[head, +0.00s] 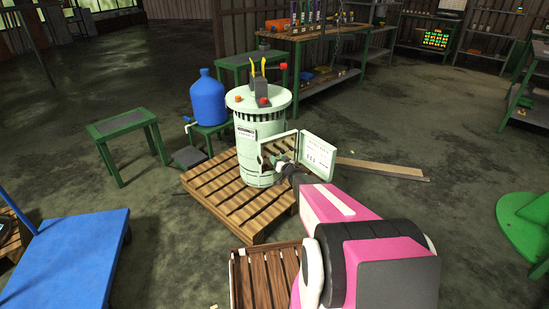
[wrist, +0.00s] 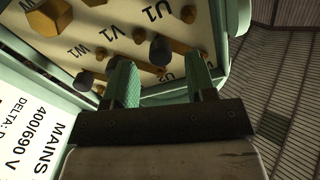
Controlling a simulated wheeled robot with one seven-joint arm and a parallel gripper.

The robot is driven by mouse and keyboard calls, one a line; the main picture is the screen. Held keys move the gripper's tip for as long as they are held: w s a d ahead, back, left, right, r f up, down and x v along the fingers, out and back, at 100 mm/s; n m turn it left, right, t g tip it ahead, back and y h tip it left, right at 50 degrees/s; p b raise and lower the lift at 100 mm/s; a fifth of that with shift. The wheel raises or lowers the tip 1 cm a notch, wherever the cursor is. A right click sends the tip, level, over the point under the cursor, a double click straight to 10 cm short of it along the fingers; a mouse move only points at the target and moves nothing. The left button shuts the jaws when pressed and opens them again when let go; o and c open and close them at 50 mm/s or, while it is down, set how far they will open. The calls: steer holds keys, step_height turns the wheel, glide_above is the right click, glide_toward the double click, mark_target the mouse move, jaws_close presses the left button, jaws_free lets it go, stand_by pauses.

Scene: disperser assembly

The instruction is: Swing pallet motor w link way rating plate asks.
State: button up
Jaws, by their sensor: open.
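The pale green motor (head: 258,150) stands upright on a wooden pallet (head: 228,205). A rating plate (head: 245,134) is on its side, its text too small to read. Its terminal box faces my arm, with the lid (head: 318,153) swung open to the right. In the wrist view the terminal board (wrist: 110,22) shows the marks U1, V1, W1 and U2, with brass-coloured pieces and dark posts (wrist: 160,50). The lid label (wrist: 30,125) reads MAINS, 400/690 V and DELTA. My gripper (wrist: 160,85) is open at the box, its green fingers apart near a dark post. Contact cannot be told.
A blue drum (head: 207,98) on a green stand is left of the motor. A green bench (head: 125,130) and a blue cart (head: 65,258) are further left. A plank (head: 385,169) lies right of the pallet. A workbench (head: 315,35) stands behind.

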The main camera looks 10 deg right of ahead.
mark_target(275, 145)
steer(key=shift+x, duration=1.55)
jaws_close()
steer(key=shift+r, duration=0.1)
steer(key=n, duration=0.1)
steer(key=d+r+n, duration=0.1)
steer(key=n, duration=0.1)
steer(key=r+n, duration=0.1)
steer(key=n, duration=0.1)
steer(key=shift+w+d, duration=0.25)
steer(key=shift+d, duration=0.05)
steer(key=shift+w+d+r+n, duration=0.1)
steer(key=shift+r+n, duration=0.3)
steer(key=shift+n, duration=0.45)
steer(key=shift+d+r+n, duration=0.1)
steer(key=shift+r+n, duration=0.3)
steer(key=shift+n, duration=0.4)
steer(key=shift+d+r+n, duration=0.1)
steer(key=shift+r+n, duration=0.3)
steer(key=shift+n, duration=0.45)
